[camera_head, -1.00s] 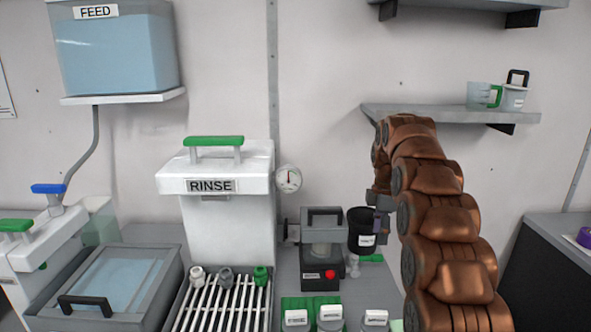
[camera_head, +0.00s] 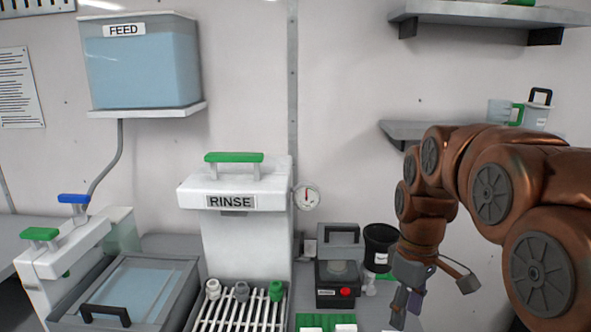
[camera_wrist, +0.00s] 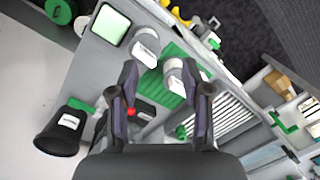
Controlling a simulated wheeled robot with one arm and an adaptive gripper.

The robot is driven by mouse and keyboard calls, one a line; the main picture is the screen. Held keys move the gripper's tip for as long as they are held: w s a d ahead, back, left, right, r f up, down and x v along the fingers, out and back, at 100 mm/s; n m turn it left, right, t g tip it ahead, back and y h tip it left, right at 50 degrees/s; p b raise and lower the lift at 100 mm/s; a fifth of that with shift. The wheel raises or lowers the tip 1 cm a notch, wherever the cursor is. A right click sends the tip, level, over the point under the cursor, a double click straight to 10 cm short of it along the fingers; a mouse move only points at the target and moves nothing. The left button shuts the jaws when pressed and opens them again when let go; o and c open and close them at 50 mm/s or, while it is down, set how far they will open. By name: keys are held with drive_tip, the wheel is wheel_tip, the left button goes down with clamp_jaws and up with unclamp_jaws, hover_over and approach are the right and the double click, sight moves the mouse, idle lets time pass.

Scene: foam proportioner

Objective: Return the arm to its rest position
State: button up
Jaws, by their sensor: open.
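My gripper (camera_head: 408,300) hangs from my copper-coloured arm at the lower right of the head view, fingers pointing down. In the wrist view my gripper (camera_wrist: 160,82) has its two fingers spread apart with nothing held between them.
The RINSE station (camera_head: 240,215) with a slatted rack (camera_head: 240,312) stands left of centre. A grey device with a red button (camera_head: 338,268) is left of my gripper. A wall shelf (camera_head: 402,131) is behind my arm. The FEED tank (camera_head: 145,72) hangs upper left.

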drive_tip(key=s+a+f+m, duration=0.1)
drive_tip(key=s+f+m, duration=0.2)
drive_tip(key=s, duration=0.9)
drive_tip(key=s+a+f+m+p, duration=0.1)
drive_tip(key=s+f+m, duration=0.2)
drive_tip(key=s, duration=0.9)
drive_tip(key=shift+f+m+g, duration=0.35)
drive_tip(key=shift+m+g, duration=0.05)
drive_tip(key=shift+m, duration=0.5)
drive_tip(key=shift+a, duration=0.1)
